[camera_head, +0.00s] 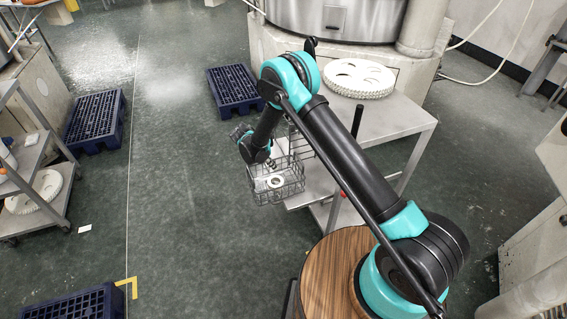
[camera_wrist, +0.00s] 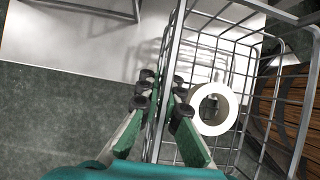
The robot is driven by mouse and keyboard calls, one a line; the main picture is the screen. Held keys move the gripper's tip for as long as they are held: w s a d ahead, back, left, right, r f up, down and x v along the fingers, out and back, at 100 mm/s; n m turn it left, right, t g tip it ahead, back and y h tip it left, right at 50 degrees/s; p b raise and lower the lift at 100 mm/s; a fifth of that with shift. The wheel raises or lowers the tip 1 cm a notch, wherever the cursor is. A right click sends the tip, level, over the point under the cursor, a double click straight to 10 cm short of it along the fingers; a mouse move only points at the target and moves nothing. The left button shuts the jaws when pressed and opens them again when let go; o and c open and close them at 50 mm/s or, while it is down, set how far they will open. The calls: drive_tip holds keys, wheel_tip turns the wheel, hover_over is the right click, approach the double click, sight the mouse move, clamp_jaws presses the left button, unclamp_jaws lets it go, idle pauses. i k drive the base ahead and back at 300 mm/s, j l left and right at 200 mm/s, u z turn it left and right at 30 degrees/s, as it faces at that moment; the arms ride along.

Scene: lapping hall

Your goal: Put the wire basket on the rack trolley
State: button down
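The wire basket (camera_head: 262,192), an open grey mesh box, is beside the grey table with a lower shelf in the head view. A white ring (camera_wrist: 212,108) lies inside it. My gripper (camera_wrist: 163,90) has its fingers on either side of one basket wall (camera_wrist: 174,45) in the wrist view, closed onto the wire. In the head view, my gripper (camera_head: 268,161) is at the basket's back edge. Whether the basket hangs free or touches the shelf is unclear. A grey shelved trolley (camera_head: 45,140) on castors stands at the far left, partly cut off.
The grey table (camera_head: 408,125) carries a stack of white discs (camera_head: 358,78); its lower shelf (camera_head: 300,200) is close to the basket. Blue pallets lie at the left (camera_head: 95,118), back (camera_head: 234,88) and front left (camera_head: 75,305). The floor between trolley and basket is clear.

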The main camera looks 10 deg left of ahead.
sight(378, 115)
drive_tip(key=k+j, duration=0.15)
drive_tip(key=j, duration=0.15)
drive_tip(key=k+j, duration=0.15)
drive_tip(key=j, duration=0.2)
drive_tip(key=k+j, duration=0.1)
drive_tip(key=j, duration=0.2)
drive_tip(key=k+j, duration=0.15)
drive_tip(key=j, duration=0.15)
